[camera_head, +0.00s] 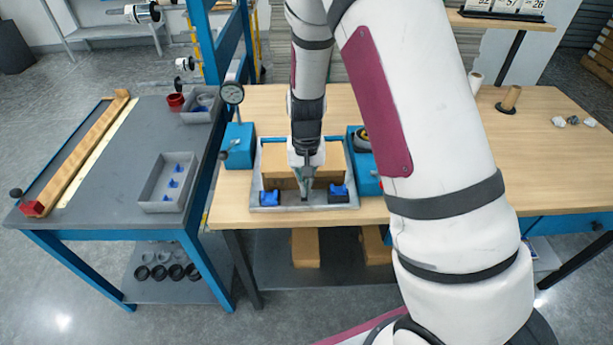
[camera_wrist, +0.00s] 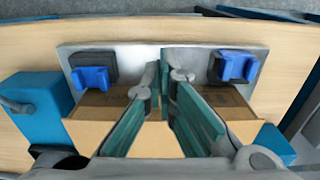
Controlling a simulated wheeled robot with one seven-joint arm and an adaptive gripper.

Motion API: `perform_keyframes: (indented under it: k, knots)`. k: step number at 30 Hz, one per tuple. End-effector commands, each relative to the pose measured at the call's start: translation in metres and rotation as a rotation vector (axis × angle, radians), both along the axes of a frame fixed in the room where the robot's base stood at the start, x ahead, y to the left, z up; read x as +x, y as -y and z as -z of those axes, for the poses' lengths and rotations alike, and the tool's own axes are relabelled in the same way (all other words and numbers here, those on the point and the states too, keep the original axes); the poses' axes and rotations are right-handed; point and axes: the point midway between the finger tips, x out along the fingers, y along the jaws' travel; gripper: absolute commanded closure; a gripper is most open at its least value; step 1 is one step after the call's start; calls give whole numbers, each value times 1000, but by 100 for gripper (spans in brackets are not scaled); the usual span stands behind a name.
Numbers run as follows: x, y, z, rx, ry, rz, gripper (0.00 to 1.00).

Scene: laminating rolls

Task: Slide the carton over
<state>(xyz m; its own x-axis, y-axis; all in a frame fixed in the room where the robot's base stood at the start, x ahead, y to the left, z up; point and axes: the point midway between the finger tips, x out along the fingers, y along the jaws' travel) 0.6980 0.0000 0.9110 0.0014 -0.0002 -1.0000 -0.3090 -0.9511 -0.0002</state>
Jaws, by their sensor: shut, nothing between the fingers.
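The carton (camera_head: 330,168) is a brown box on a grey plate (camera_head: 291,208) on the wooden bench. It shows on both sides of my gripper in the head view. My gripper (camera_head: 304,193) points down at the carton's near side, between two blue blocks, and is shut and empty. In the wrist view the carton (camera_wrist: 88,132) lies behind the green fingers, and my gripper (camera_wrist: 165,88) covers its middle. Whether the fingertips touch the carton I cannot tell. The left blue block (camera_head: 269,197) and right blue block (camera_head: 339,193) stand on the plate's near edge.
Blue housings stand left (camera_head: 238,146) and right (camera_head: 361,172) of the plate, the left near a dial gauge (camera_head: 232,93). A grey side table (camera_head: 110,190) at left holds a tray (camera_head: 146,202) with blue pieces. The bench's right part is mostly clear.

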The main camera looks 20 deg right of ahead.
Motion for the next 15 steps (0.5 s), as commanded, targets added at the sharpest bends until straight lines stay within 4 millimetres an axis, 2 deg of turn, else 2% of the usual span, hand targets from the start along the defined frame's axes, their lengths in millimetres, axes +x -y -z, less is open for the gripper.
perform_keyframes:
  k: [6, 15]
  knots:
    - [21, 8, -1, -1, -1, 1, 100]
    - [25, 9, -1, -1, -1, 0, 100]
